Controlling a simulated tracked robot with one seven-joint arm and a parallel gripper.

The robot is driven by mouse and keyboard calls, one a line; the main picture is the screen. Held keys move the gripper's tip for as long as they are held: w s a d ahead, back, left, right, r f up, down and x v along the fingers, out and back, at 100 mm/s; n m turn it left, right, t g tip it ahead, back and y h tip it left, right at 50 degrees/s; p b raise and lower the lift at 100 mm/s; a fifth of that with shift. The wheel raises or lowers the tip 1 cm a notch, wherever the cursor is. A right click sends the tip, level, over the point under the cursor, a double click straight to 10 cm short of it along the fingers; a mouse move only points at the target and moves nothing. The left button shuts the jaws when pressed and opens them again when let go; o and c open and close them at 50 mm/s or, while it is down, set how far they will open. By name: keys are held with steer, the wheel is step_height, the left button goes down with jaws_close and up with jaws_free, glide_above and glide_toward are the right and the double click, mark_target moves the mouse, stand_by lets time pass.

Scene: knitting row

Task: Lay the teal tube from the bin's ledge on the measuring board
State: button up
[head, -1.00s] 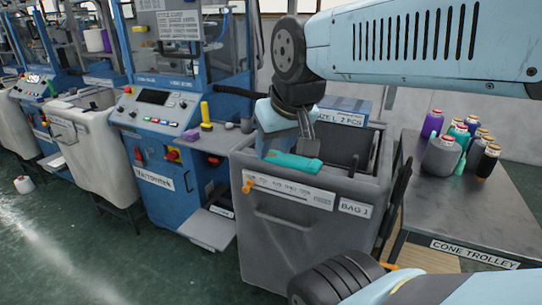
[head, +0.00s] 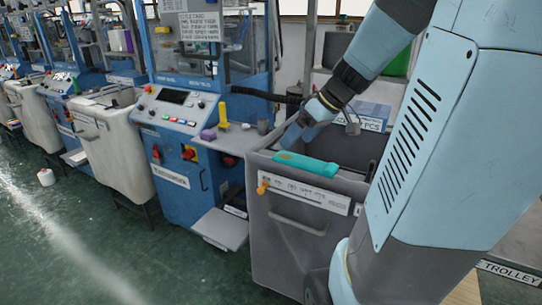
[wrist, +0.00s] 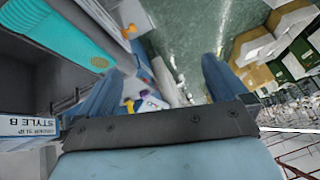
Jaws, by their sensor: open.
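The teal tube (head: 305,163) lies along the front ledge of the grey bin (head: 285,245). In the wrist view the ribbed teal tube (wrist: 62,32) shows at the upper left, outside my fingers. My gripper (head: 295,132) is above the back left of the bin, just behind and above the tube's left end. In the wrist view my gripper (wrist: 160,78) has its two blue fingers wide apart with nothing held between them. I cannot make out a measuring board for certain in either view.
A blue knitting machine (head: 180,130) stands left of the bin, with a yellow cone (head: 223,115) and purple piece (head: 208,134) on its side shelf. A low flat plate (head: 220,229) juts out below. Green floor (head: 90,235) is open at the left.

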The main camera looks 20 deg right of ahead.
mark_target(299, 159)
steer(key=w+d+f+n+t, duration=0.1)
steer(key=w+d+f, duration=0.2)
steer(key=d, duration=0.4)
steer(key=w+d+f+n+t, duration=0.1)
steer(key=w+d+f+t, duration=0.15)
steer(key=d, duration=0.55)
steer(key=shift+g, duration=0.35)
steer(key=x, duration=1.4)
steer(key=shift+a+f, duration=0.15)
steer(key=shift+a, duration=0.15)
steer(key=c, duration=1)
